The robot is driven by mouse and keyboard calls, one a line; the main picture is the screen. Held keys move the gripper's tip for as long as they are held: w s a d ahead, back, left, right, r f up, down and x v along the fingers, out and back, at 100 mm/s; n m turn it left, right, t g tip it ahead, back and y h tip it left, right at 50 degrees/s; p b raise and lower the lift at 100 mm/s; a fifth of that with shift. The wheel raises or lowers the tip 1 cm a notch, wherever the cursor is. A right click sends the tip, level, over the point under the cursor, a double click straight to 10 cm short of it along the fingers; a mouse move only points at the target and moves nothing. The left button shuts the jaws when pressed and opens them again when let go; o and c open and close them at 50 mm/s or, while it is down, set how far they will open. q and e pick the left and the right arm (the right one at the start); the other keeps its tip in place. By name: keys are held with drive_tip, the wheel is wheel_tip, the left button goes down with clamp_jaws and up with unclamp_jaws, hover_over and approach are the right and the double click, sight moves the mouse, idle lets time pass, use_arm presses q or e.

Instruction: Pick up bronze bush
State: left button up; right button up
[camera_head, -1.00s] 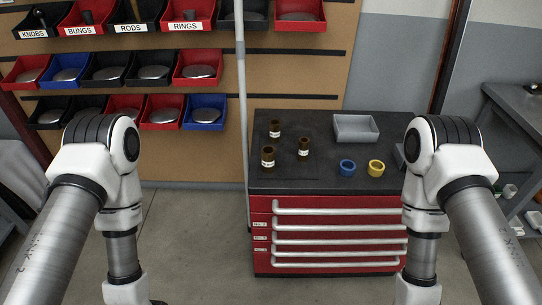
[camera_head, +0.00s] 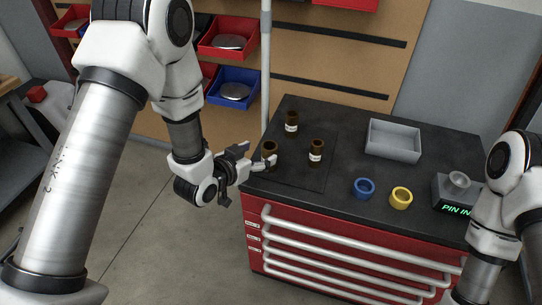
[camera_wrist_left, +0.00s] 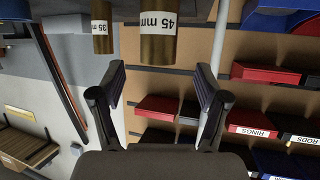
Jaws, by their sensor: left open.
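Three bronze bushes with white labels stand upright on the dark cart top (camera_head: 330,215): one at the back (camera_head: 291,118), one at the right (camera_head: 317,147) and one at the front left (camera_head: 269,149). My left gripper (camera_head: 260,157) is open and empty, close to the front-left bush, with a finger partly covering it. In the left wrist view, which is upside down, a bush labelled 45 mm (camera_wrist_left: 158,48) is beyond the open fingertips (camera_wrist_left: 161,82), roughly centred between them. A 35 mm bush (camera_wrist_left: 102,43) is to its left. My right gripper is out of frame.
A blue ring (camera_head: 364,195), a yellow ring (camera_head: 401,203) and a grey tray (camera_head: 393,153) are on the cart. A grey box lit "PIN IN" (camera_head: 447,206) is at its right. A pole (camera_head: 266,75) stands behind the cart's left side, before the bin wall.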

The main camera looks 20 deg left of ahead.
sight(264, 151)
use_arm(q)
drive_tip(key=x, duration=0.5)
drive_tip(key=shift+d+f, duration=0.15)
drive_tip(key=shift+d, duration=0.05)
drive_tip(key=shift+w+f, duration=0.15)
drive_tip(key=shift+w, duration=0.05)
clamp_jaws()
